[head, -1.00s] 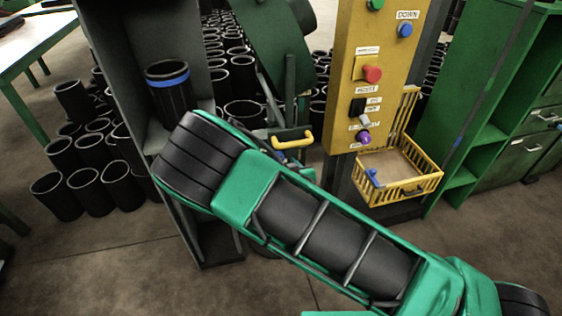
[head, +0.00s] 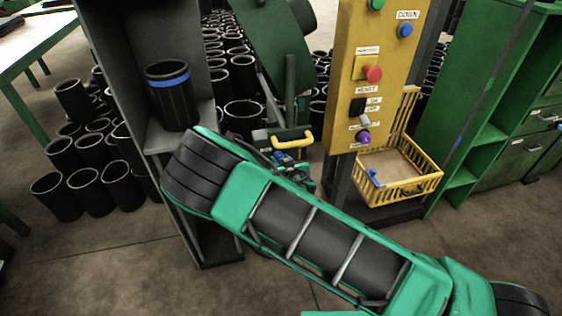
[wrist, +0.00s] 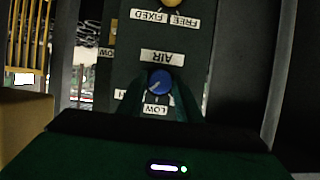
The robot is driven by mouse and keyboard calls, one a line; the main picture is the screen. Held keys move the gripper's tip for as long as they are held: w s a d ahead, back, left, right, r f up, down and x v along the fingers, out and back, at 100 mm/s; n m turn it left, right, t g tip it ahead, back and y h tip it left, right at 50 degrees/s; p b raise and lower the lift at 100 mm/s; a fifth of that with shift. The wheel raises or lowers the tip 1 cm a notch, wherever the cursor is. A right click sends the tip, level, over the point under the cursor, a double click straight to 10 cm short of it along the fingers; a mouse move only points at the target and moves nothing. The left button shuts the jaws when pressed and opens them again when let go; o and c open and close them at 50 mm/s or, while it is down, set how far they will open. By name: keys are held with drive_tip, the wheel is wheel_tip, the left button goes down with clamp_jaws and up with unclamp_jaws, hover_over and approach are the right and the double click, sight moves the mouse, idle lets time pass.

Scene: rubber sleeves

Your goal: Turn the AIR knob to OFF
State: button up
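The blue AIR knob (wrist: 159,80) is in the middle of the wrist view, on a dark panel (wrist: 190,38) seen upside down. A white AIR label (wrist: 162,57) is above it in the picture. The knob's pale mark points to the lower left in the picture.
A yellow control post (head: 345,125) with buttons and a purple knob stands right of the arm. A yellow wire basket (head: 408,188) hangs beside it. A grey shelf (head: 120,75) holding a black sleeve (head: 172,100) is at the left. A FIXED/FREE knob (wrist: 171,3) is near AIR.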

idle(0.3)
drive_tip(key=n+h, duration=0.2)
drive_tip(key=n, duration=0.1)
drive_tip(key=shift+a+t, duration=0.2)
drive_tip(key=shift+t, duration=0.2)
drive_tip(key=n, duration=0.1)
drive_tip(key=n+t+h, duration=0.1)
drive_tip(key=n, duration=0.1)
drive_tip(key=shift+s+a+f+h, duration=0.1)
drive_tip(key=shift+a+f+h, duration=0.05)
drive_tip(key=shift+h, duration=0.15)
drive_tip(key=n+t, duration=0.1)
drive_tip(key=n, duration=0.1)
drive_tip(key=n+h, duration=0.1)
drive_tip(key=shift+f+n+t, duration=0.2)
drive_tip(key=shift+n+t, duration=0.2)
drive_tip(key=shift+a+f+n+t+h, duration=0.15)
drive_tip(key=shift+n+t, duration=0.25)
drive_tip(key=shift+n, duration=0.5)
drive_tip(key=shift+d+n+t+h, duration=0.1)
drive_tip(key=shift+n+t+h, duration=0.25)
drive_tip(key=shift+n, duration=0.55)
drive_tip(key=o, duration=1)
drive_tip(key=shift+o, duration=0.2)
drive_tip(key=s+a, duration=0.1)
drive_tip(key=s, duration=0.9)
drive_tip(key=shift+s, duration=0.35)
